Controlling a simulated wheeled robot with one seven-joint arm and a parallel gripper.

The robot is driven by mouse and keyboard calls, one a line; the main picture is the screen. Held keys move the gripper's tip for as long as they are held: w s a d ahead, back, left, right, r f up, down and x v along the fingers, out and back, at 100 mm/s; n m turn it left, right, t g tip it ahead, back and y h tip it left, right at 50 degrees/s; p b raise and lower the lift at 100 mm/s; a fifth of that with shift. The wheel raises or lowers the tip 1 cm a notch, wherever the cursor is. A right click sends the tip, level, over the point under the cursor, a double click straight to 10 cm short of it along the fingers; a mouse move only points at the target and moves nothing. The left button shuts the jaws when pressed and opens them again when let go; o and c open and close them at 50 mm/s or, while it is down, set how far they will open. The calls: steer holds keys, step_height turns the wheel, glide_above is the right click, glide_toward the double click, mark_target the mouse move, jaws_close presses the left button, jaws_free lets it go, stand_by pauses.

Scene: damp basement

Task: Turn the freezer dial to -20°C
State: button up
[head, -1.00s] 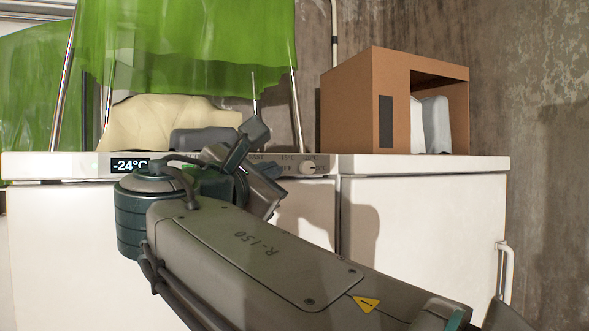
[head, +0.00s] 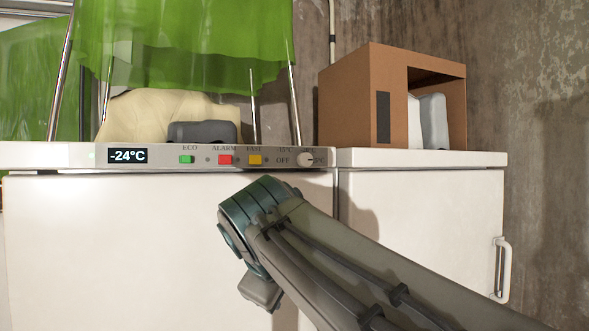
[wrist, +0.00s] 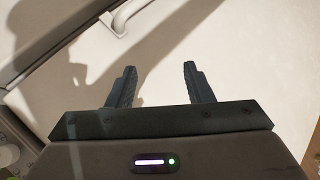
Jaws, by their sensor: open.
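The freezer (head: 120,240) is a white chest with a control strip along its upper front edge. Its display (head: 128,155) reads -24°C. The white dial (head: 306,159) sits at the right end of the strip, beside small printed labels including OFF. My gripper (wrist: 155,82) is open and empty in the wrist view, its two dark fingers apart in front of a plain white surface. In the head view my arm reaches up from the lower right and its bent joint is below the strip; the fingers do not show there.
Green, red and yellow buttons (head: 225,160) line the strip left of the dial. A cardboard box (head: 345,100) stands on the white unit to the right, which has a handle (head: 503,268). Green sheeting (head: 180,45) hangs above the freezer. A handle also shows in the wrist view (wrist: 117,18).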

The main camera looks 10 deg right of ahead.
steer(key=s+a+m+y+b, duration=0.15)
steer(key=a+m+y, duration=0.25)
steer(key=m+y, duration=0.95)
steer(key=m+t+h+p, duration=0.1)
steer(key=m+t+h, duration=0.4)
steer(key=m+t, duration=1.45)
glide_toward(307, 162)
steer(key=w+r+m+g, duration=0.1)
steer(key=r+m+g, duration=0.1)
steer(key=w+r+m+g, duration=0.1)
steer(key=r+m+g, duration=0.2)
steer(key=w+a+r+m+g, duration=0.1)
steer(key=w+r+m+g, duration=0.1)
steer(key=r+g, duration=0.1)
steer(key=shift+w+r+m+y, duration=0.1)
steer(key=shift+r+m+y, duration=0.15)
steer(key=shift+m, duration=0.15)
